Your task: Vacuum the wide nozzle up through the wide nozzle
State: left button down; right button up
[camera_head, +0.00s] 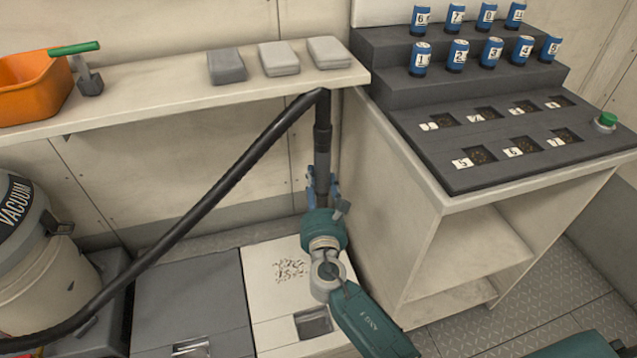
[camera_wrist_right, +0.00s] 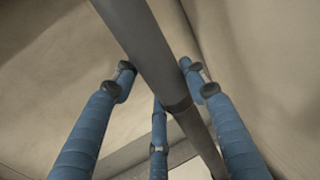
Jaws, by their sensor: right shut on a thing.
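My right gripper (camera_head: 322,188) has its blue fingers around the dark vacuum wand (camera_head: 322,145), which stands nearly upright between the shelf and the cabinet. In the right wrist view the wand (camera_wrist_right: 150,45) runs between the blue fingers (camera_wrist_right: 158,88). A black hose (camera_head: 215,190) runs from the wand's top down to the vacuum (camera_head: 40,250) at the left. The wand's lower end is hidden behind my wrist in the head view, so I cannot make out a wide nozzle. Dark debris (camera_head: 290,271) lies scattered on the white floor hatch (camera_head: 262,305). My left gripper is not in view.
The shelf (camera_head: 180,108) holds an orange bin (camera_head: 30,88), a green-handled tool (camera_head: 88,75) and several grey blocks (camera_head: 278,58). The cabinet (camera_head: 425,225) at the right carries a stepped rack (camera_head: 400,90) with numbered blue cans (camera_head: 458,56). A grey hatch (camera_head: 190,295) adjoins the white one.

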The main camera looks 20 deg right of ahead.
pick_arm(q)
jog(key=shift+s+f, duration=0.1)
pick_arm(e)
jog(key=shift+a+r, duration=0.1)
jog(key=shift+a, duration=0.5)
jog(key=shift+s+a, duration=0.1)
jog(key=shift+a, duration=0.1)
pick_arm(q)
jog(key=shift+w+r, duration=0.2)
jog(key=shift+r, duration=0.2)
pick_arm(e)
jog(key=shift+s+a, duration=0.1)
jog(key=shift+a, duration=0.8)
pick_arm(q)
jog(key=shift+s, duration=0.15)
pick_arm(e)
jog(key=shift+a, duration=0.3)
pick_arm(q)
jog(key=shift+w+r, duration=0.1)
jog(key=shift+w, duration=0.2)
pick_arm(e)
jog(key=shift+a, duration=0.15)
